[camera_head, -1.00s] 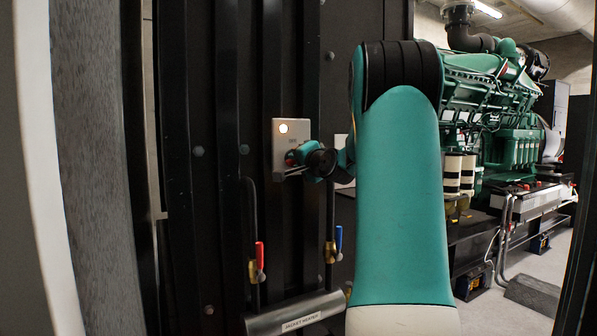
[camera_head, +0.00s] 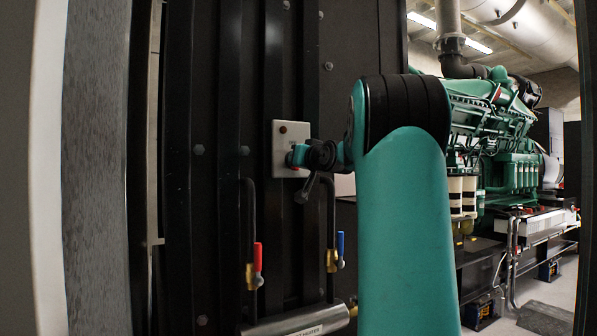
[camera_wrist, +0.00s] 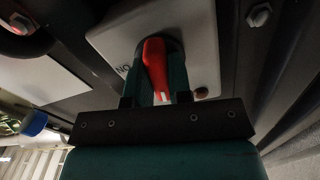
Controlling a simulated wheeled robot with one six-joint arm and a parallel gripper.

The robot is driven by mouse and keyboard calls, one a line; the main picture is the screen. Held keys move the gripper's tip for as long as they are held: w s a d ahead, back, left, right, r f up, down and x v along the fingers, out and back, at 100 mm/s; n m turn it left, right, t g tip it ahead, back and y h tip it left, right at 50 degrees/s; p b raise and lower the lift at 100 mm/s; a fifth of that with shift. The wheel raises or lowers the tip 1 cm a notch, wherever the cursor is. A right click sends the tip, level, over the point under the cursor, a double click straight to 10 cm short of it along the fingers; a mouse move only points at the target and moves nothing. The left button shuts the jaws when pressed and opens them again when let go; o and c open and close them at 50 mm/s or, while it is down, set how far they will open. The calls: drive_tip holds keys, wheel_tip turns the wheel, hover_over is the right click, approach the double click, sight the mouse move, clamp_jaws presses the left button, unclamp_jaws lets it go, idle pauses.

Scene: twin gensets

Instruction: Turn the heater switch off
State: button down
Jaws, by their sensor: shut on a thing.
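The heater switch is a pale plate (camera_head: 291,137) on the black panel, with a small round lamp (camera_head: 283,130) at its top that is dark. In the wrist view its red knob (camera_wrist: 157,62) stands between my two fingers, and the white plate (camera_wrist: 203,35) lies behind it with upside-down lettering at one side. The dark lamp also shows there (camera_wrist: 201,93). My gripper (camera_head: 294,157) is at the plate, shut on the red knob.
Below the switch are pipes with a red-handled valve (camera_head: 258,258) and a blue-handled valve (camera_head: 340,245), above a silver heater cylinder (camera_head: 290,322). A green genset (camera_head: 500,150) stands at the right, with open floor (camera_head: 560,290) beside it.

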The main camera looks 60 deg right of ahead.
drive_tip(key=shift+f+n+b, duration=0.2)
drive_tip(key=shift+n+b, duration=0.6)
drive_tip(key=shift+n, duration=0.3)
drive_tip(key=c, duration=1)
unclamp_jaws()
drive_tip(key=shift+r, duration=0.1)
drive_tip(key=shift+c, duration=0.2)
drive_tip(key=shift+s, duration=0.1)
drive_tip(key=b+v, duration=0.1)
drive_tip(key=v, duration=1.6)
drive_tip(key=shift+s+r, duration=0.1)
